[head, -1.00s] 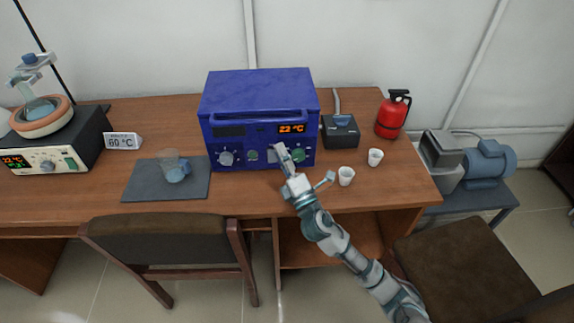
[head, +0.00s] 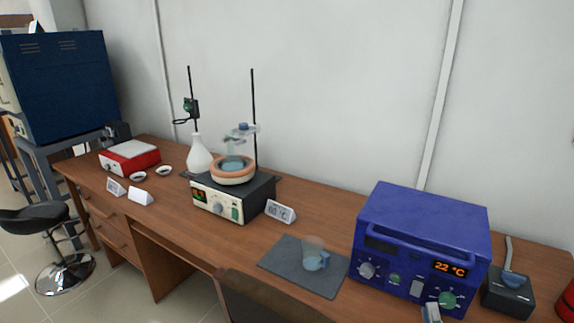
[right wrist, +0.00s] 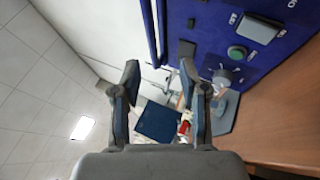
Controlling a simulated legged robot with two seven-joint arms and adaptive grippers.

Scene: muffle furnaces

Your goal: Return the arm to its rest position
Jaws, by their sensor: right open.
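My right gripper (head: 432,312) shows only as a tip at the bottom edge of the head view, in front of the blue furnace (head: 420,240). In the right wrist view my right gripper (right wrist: 160,75) is open, with nothing between its fingers. The furnace front (right wrist: 245,50), with its knob, green button and switches, is close beside it on the right. The furnace display reads 22 °C and its door looks closed. The rest of my right arm is outside the head view. My left gripper is not in view.
A beaker (head: 313,255) with blue liquid stands on a grey mat (head: 284,272) left of the furnace. A heater (head: 232,199) with a flask setup, a white conical flask (head: 198,156) and a red device (head: 130,157) stand farther left. A chair back (head: 262,300) is below the table edge.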

